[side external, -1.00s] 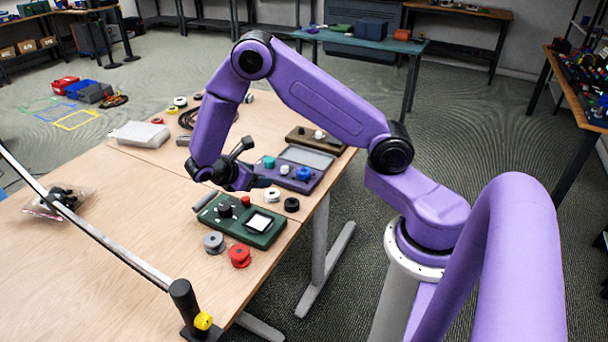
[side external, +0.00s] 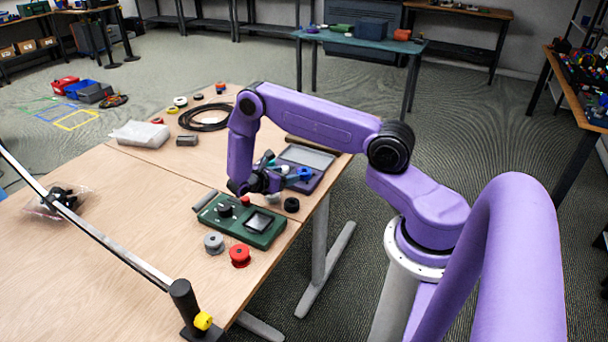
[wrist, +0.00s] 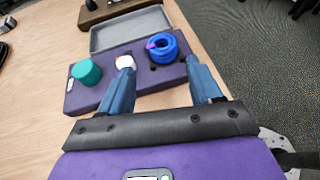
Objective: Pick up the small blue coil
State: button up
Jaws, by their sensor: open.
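The small blue coil (wrist: 163,46) sits on the right part of a purple tray (wrist: 85,103) in the wrist view. It also shows in the side view (side external: 305,174). A white coil (wrist: 125,62) and a teal coil (wrist: 86,71) are to its left on the same tray. My gripper (wrist: 166,74) is open and empty. Its fingers point toward the tray, one near the white coil and the other to the right of the blue coil. In the side view my gripper (side external: 282,176) is beside the tray and hides part of it.
A black cable coil (side external: 203,117) lies behind.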

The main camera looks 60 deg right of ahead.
aim_at(303, 171)
jog(key=x, duration=0.9)
jog(key=shift+s+d, duration=0.15)
jog(key=c, duration=0.9)
jog(key=shift+c, duration=0.2)
